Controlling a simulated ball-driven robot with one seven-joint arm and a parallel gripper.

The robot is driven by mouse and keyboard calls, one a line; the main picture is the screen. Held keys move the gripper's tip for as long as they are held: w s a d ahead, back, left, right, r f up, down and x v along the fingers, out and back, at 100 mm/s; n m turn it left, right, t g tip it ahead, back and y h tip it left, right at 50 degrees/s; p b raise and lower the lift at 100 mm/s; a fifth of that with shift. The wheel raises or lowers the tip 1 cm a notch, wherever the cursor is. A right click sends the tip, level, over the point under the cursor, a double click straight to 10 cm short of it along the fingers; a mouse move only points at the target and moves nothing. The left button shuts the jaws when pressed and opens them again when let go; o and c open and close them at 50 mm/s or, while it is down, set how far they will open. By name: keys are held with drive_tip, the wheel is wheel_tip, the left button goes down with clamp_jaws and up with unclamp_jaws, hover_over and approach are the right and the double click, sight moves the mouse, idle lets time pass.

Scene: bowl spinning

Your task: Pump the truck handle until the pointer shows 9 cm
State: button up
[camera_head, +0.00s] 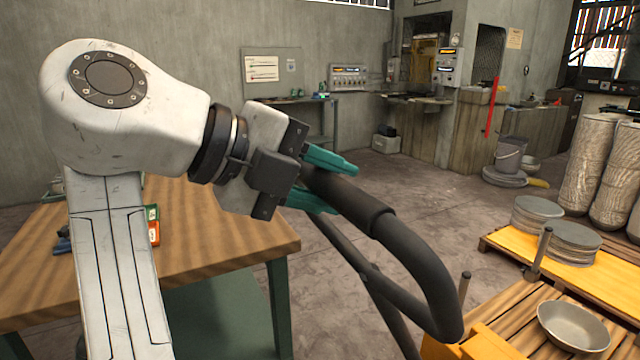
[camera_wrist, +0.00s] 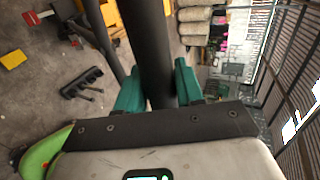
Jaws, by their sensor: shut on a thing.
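The truck handle (camera_head: 412,262) is a dark loop of tube with a thicker grip sleeve, rising from a yellow truck (camera_head: 478,345) at the lower right. My gripper (camera_head: 327,180) has its teal fingers above and below the grip sleeve, shut on it. In the wrist view the handle (camera_wrist: 148,45) runs down between the two teal fingers (camera_wrist: 159,92). The pointer and its scale do not show in either view.
A wooden table (camera_head: 220,225) with green legs stands at the left, near my arm. A metal bowl (camera_head: 573,326) sits on wooden slats at the lower right. Stacked grey discs (camera_head: 562,243) rest on a yellow-edged pallet behind.

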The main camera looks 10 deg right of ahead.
drive_tip(key=w+d+r, duration=0.1)
drive_tip(key=d, duration=0.2)
drive_tip(key=w+d+r+p, duration=0.1)
drive_tip(key=d+r, duration=0.1)
drive_tip(key=d, duration=0.2)
drive_tip(key=w+d+r+p, duration=0.1)
drive_tip(key=w+d+r, duration=0.1)
drive_tip(key=d, duration=0.1)
drive_tip(key=shift+d, duration=0.2)
drive_tip(key=shift+w+d+p, duration=0.1)
drive_tip(key=shift+d+p, duration=0.2)
drive_tip(key=shift+d, duration=0.1)
drive_tip(key=shift+r, duration=0.1)
drive_tip(key=w+d+r+p, duration=0.3)
drive_tip(key=w+d, duration=0.1)
drive_tip(key=d, duration=0.7)
drive_tip(key=shift+d, duration=0.2)
drive_tip(key=shift+w+d+r, duration=0.15)
drive_tip(key=shift+w+d, duration=0.15)
drive_tip(key=shift+d, duration=0.15)
drive_tip(key=w+d+p, duration=0.2)
drive_tip(key=d, duration=0.4)
drive_tip(key=w+d+r+p, duration=0.1)
drive_tip(key=w+d+p, duration=0.1)
drive_tip(key=d, duration=0.4)
drive_tip(key=shift+w+d+r+p, duration=0.25)
drive_tip(key=shift+w+d+p, duration=0.05)
drive_tip(key=shift+w+p, duration=0.1)
drive_tip(key=o, duration=1.6)
drive_tip(key=shift+c, duration=0.2)
